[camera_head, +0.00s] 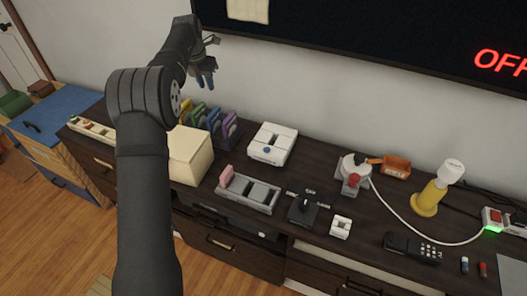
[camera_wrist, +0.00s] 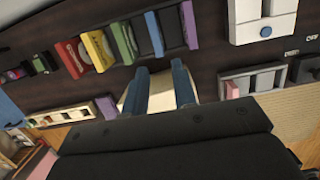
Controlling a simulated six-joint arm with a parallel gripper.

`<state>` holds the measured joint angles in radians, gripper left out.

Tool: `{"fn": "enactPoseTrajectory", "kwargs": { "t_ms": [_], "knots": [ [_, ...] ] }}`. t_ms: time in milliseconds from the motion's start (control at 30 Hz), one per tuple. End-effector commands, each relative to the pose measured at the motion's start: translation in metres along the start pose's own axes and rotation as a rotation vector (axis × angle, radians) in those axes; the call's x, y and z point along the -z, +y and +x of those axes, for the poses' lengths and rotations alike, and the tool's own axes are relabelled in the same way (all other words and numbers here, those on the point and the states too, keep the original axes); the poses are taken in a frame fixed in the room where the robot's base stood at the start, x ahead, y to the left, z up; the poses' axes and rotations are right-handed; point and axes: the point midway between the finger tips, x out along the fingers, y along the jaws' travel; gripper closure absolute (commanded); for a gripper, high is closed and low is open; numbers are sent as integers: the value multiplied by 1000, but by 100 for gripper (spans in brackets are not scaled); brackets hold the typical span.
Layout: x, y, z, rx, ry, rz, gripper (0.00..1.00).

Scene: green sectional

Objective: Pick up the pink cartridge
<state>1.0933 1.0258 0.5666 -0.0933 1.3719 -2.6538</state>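A pink cartridge (camera_head: 226,175) stands upright in the left end of a grey slotted holder (camera_head: 262,196) on the dark cabinet top. In the wrist view the pink cartridge (camera_wrist: 232,90) also shows at the left end of that holder, right of my fingers. My gripper (camera_head: 207,77) is raised above the back of the cabinet, near the wall. In the wrist view my gripper (camera_wrist: 161,78) has its two blue fingers apart, with nothing held between them. It is up and left of the pink cartridge, not touching it.
A cream box (camera_head: 190,155) stands left of the holder. A rack of coloured cartridges (camera_head: 212,122) is behind it, and a white console (camera_head: 272,144) is behind the holder. The wall and dark screen (camera_head: 370,35) bound the back.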

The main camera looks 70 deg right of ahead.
Motion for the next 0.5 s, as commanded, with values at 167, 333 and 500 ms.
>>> {"fn": "enactPoseTrajectory", "kwargs": {
  "t_ms": [167, 333, 500],
  "knots": [
    [0, 0, 0, 0, 0, 0, 58],
    [0, 0, 0, 0, 0, 3, 58],
    [5, -7, -1, 2, 9, 119, 58]
  ]
}}
